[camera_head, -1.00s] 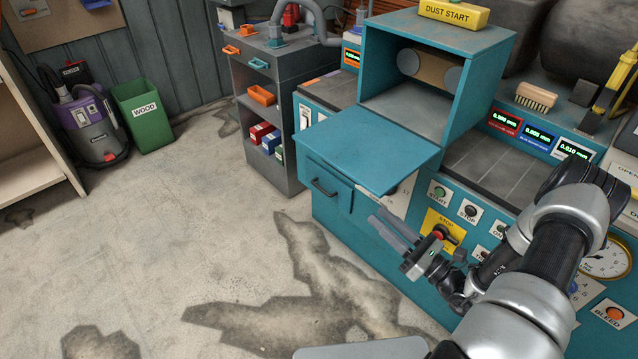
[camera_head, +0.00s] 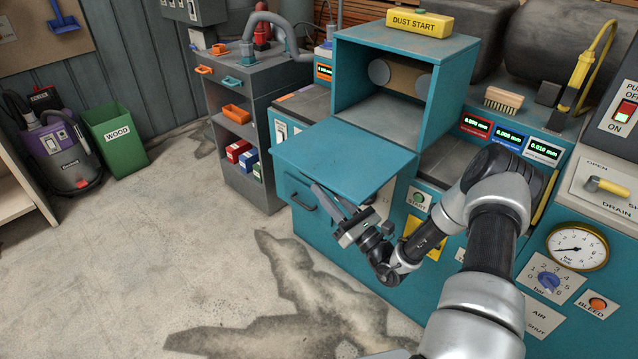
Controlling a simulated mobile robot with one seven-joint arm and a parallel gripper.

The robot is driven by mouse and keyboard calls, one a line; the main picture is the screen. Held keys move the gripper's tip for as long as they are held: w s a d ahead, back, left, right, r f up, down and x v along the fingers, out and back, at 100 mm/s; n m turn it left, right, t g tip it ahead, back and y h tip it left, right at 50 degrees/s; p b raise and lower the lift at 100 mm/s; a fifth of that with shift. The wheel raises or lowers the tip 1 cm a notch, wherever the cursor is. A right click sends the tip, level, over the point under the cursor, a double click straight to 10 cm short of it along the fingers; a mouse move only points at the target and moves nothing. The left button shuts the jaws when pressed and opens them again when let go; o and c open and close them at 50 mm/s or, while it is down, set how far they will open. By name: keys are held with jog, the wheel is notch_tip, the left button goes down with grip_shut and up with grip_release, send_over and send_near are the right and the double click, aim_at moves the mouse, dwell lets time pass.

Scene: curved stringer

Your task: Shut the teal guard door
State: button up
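The teal guard door (camera_head: 345,160) is a flat panel. It hangs open, about level, out from the lower front edge of the teal box (camera_head: 450,97). The box's opening faces forward and shows its grey floor and two round discs at the back. My gripper (camera_head: 328,201) is in front of the machine, at or just below the door's front right edge. Its fingers point up and left, and part of them lies close to the door's edge. I cannot tell whether they touch it. Nothing shows held, and the finger gap is too small to make out.
A yellow DUST START block (camera_head: 420,22) sits on top of the box. A drawer handle (camera_head: 304,202) is below the door.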

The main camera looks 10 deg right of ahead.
jog(key=shift+x, duration=1.75)
grip_shut()
